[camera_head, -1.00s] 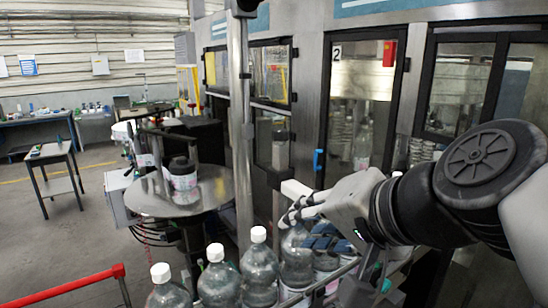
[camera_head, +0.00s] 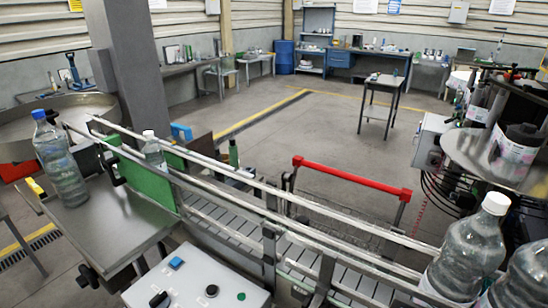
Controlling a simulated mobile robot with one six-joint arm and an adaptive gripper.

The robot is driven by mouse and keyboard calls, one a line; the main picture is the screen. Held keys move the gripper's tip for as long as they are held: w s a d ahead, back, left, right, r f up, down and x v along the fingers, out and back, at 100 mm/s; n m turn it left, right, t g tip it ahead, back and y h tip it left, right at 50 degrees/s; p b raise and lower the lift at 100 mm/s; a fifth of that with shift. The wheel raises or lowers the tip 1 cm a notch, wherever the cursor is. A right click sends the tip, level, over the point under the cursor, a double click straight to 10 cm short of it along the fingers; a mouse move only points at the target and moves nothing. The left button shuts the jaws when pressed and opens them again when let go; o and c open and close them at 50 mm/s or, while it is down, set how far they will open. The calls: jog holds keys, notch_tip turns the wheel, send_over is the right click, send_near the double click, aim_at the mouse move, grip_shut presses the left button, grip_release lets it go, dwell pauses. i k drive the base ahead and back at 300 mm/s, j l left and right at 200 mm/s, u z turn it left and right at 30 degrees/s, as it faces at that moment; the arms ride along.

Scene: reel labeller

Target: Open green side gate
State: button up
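The green side gate (camera_head: 150,186) is an upright green panel at the left end of the conveyor (camera_head: 225,210), along its near side. Its near face is turned towards the steel side table (camera_head: 110,222). A black bracket or knob (camera_head: 112,165) sits at its left edge. I cannot tell whether the gate is latched. A clear bottle with a white cap (camera_head: 153,152) stands just behind the gate. A clear bottle with a blue cap (camera_head: 60,160) stands on the side table, left of the gate. My gripper is out of view.
A control box (camera_head: 200,288) with buttons stands in front of the conveyor. Metal guide rails (camera_head: 330,228) run along the conveyor. Large bottles (camera_head: 468,250) stand at right. A grey pillar (camera_head: 130,75) rises behind the gate.

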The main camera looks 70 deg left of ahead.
aim_at(159, 188)
jog(key=k+l+u, duration=0.1)
jog(key=u, duration=3.05)
jog(key=i+j+z, duration=0.1)
jog(key=i+j, duration=0.35)
jog(key=i+j+z, duration=0.1)
jog(key=i+j, duration=0.35)
jog(key=j, duration=0.15)
